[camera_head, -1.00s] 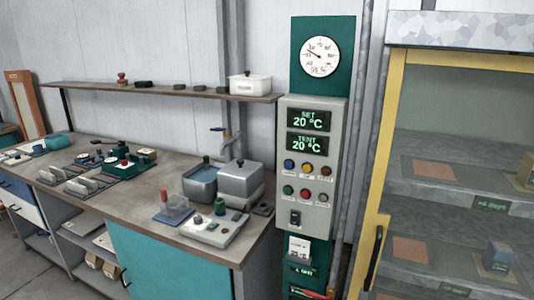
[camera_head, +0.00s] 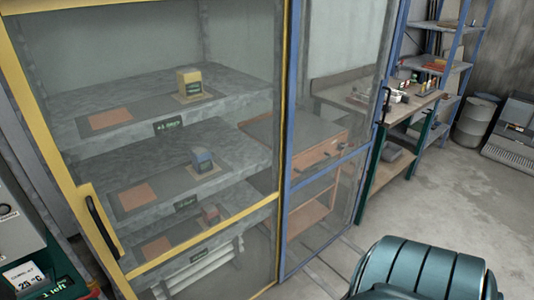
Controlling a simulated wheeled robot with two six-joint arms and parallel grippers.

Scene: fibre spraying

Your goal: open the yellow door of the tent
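The yellow door (camera_head: 68,168) of the tent is a yellow frame around a clear pane and fills the left half of the head view. It looks closed. Its black handle (camera_head: 103,228) is an upright bar on a yellow plate at the lower left of the frame. Neither of my grippers is in view.
A blue-framed door (camera_head: 290,150) adjoins the yellow one on the right, with its own black handle (camera_head: 386,105). A grey control panel (camera_head: 20,235) stands at the left edge. A teal ribbed object (camera_head: 420,270) is at the lower right. Grey floor (camera_head: 450,195) is open on the right.

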